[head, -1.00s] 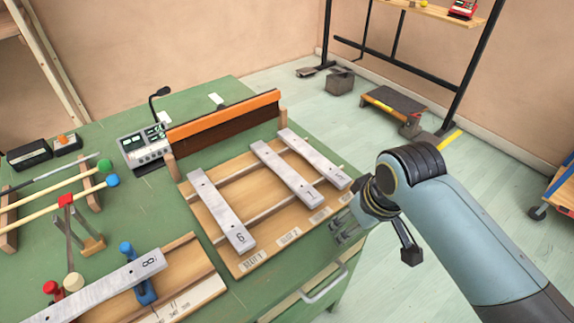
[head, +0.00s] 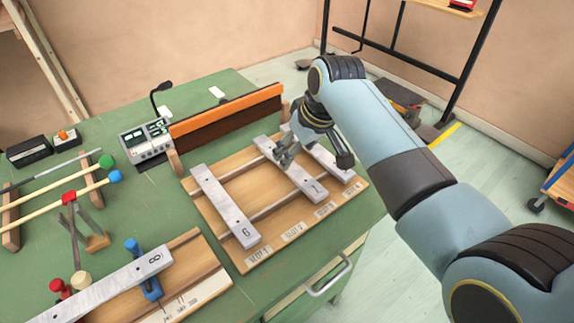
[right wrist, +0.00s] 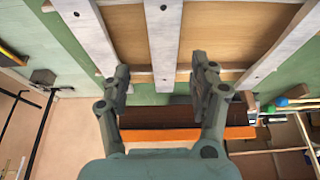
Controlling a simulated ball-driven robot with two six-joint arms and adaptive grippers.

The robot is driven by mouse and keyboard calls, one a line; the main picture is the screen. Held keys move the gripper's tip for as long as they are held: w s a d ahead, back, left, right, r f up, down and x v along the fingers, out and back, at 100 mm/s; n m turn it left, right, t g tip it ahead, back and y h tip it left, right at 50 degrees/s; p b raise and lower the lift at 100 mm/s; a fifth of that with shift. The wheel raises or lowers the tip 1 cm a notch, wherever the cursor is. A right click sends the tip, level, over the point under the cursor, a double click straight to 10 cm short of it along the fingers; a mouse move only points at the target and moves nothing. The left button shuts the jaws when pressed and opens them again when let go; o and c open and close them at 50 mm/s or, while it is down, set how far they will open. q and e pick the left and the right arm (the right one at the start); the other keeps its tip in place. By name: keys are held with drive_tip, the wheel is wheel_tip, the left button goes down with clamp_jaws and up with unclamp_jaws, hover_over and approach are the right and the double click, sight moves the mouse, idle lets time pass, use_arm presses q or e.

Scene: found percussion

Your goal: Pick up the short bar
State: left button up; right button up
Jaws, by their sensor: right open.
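Three pale numbered bars lie side by side on a wooden rack. The left bar (head: 225,207), marked 6, looks longest; the middle bar (head: 300,180) and right bar (head: 334,165) look shorter. Which is the short bar I cannot tell surely. My right gripper (head: 283,157) is open over the far part of the middle bar, hiding some of it and of the right bar. In the right wrist view, the middle bar (right wrist: 163,40) runs between the open fingers (right wrist: 162,78), with space on both sides; contact is not visible. My left gripper is out of view.
A bar marked 8 (head: 115,285) lies on a front wooden fixture with blue and red clamps. An orange-topped board (head: 225,118) stands behind the rack, beside a meter box (head: 147,141) with a microphone. Mallets (head: 60,205) lie at left.

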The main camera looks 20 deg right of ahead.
drive_tip(key=x, duration=0.5)
drive_tip(key=shift+s+a+b, duration=0.15)
drive_tip(key=shift+a+b, duration=0.05)
drive_tip(key=shift+b, duration=0.15)
drive_tip(key=shift+r, duration=0.1)
drive_tip(key=shift+c, duration=0.2)
clamp_jaws()
